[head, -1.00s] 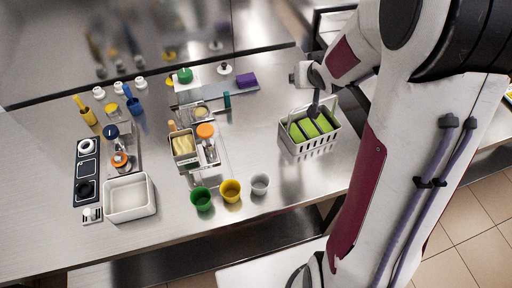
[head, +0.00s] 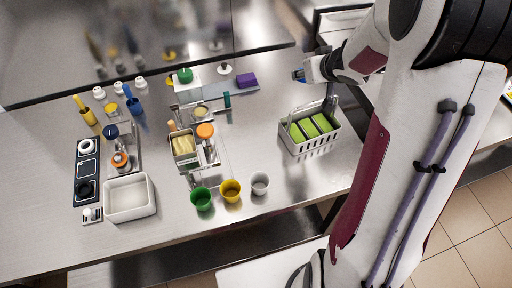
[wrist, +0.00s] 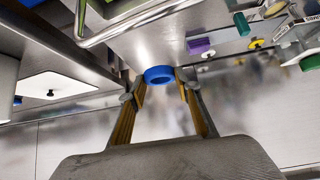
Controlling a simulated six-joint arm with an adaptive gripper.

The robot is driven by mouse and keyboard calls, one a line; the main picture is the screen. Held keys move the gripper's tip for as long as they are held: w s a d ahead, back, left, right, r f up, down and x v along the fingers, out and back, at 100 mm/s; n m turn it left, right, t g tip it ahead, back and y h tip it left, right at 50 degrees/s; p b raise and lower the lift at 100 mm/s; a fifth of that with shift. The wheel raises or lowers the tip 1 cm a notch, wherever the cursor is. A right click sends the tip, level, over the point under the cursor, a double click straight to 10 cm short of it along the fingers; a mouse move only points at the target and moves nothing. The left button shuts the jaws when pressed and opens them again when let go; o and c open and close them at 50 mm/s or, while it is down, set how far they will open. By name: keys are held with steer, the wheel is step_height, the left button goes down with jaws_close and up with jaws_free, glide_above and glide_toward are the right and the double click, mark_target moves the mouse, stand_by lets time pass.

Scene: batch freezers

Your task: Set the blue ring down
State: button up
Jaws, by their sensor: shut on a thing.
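The blue ring (wrist: 159,75) is between my fingertips in the wrist view, and my gripper (wrist: 160,82) is shut on it. In the head view a small patch of blue (head: 298,76) shows at the end of my gripper (head: 300,74), above the back right of the steel counter. The ring appears held clear of the counter. Its far side and its exact height cannot be told.
A grey basket (head: 311,146) with green packs stands below and in front of my gripper. A purple block (head: 247,79) and a white-based black knob (head: 223,69) lie to the left. Yellow (head: 230,191), green (head: 202,200) and pale (head: 260,184) cups stand in front. Bare counter (head: 268,115) lies left of the basket.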

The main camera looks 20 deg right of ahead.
steer(key=s+a+f+n+g+y, duration=0.1)
steer(key=s+a+f+n+y, duration=0.2)
steer(key=a, duration=0.5)
steer(key=s+a+f+n+g+y, duration=0.1)
steer(key=s+a+f+n+y, duration=0.2)
steer(key=s+a+n, duration=0.2)
steer(key=a+n, duration=0.1)
steer(key=a, duration=0.2)
steer(key=shift+s+f+n+g+y, duration=0.15)
steer(key=shift+s+n+g+y, duration=0.05)
steer(key=shift+n+g+y, duration=0.2)
steer(key=shift+d, duration=0.1)
steer(key=shift+f, duration=0.1)
steer(key=shift+f, duration=2.85)
steer(key=shift+f, duration=2.1)
